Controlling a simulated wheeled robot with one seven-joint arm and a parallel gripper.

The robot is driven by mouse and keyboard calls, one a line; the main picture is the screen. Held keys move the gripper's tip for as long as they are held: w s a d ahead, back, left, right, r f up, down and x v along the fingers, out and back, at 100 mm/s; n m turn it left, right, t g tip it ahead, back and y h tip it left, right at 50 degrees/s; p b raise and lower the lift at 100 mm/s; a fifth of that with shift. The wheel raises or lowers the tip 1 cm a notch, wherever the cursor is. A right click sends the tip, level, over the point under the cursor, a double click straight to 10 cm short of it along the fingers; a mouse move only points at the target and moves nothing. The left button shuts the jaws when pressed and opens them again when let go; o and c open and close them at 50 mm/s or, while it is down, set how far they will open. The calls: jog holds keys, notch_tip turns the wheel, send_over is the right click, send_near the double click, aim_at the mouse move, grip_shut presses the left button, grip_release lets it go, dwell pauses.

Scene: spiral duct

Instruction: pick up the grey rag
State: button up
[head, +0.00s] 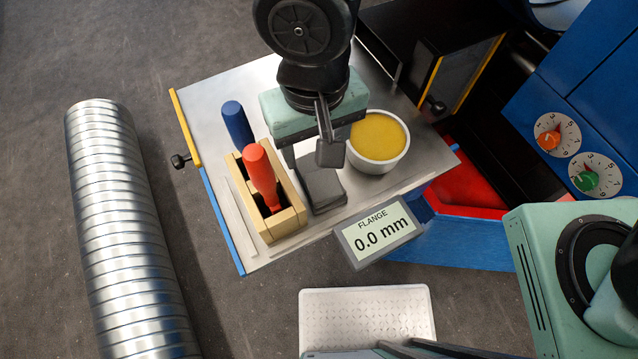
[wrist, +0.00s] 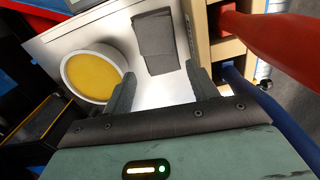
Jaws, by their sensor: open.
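The grey rag (head: 322,192) is a dark, folded rectangle lying flat on the metal table (head: 212,95), between the wooden holder and the yellow bowl. In the wrist view the rag (wrist: 155,42) lies beyond my fingertips, roughly in line with the gap between them. My gripper (head: 308,155) is above the table by the rag's far end, and a finger hides part of the rag in the head view. In the wrist view my gripper (wrist: 159,78) has its two fingers spread apart with nothing between them.
A wooden holder (head: 284,222) with red-handled and blue-handled tools stands close on the rag's left. A white bowl (head: 377,165) of yellow stuff is close on its right. A display (head: 378,232) reading 0.0 mm sits at the table's front edge. A spiral duct (head: 120,220) lies left.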

aim_at(316, 169)
notch_tip(316, 169, down, 7)
jog(key=b, duration=0.4)
jog(key=shift+r+b, duration=0.1)
jog(key=shift+b, duration=0.25)
jog(key=shift+r, duration=0.1)
jog(key=c, duration=0.6)
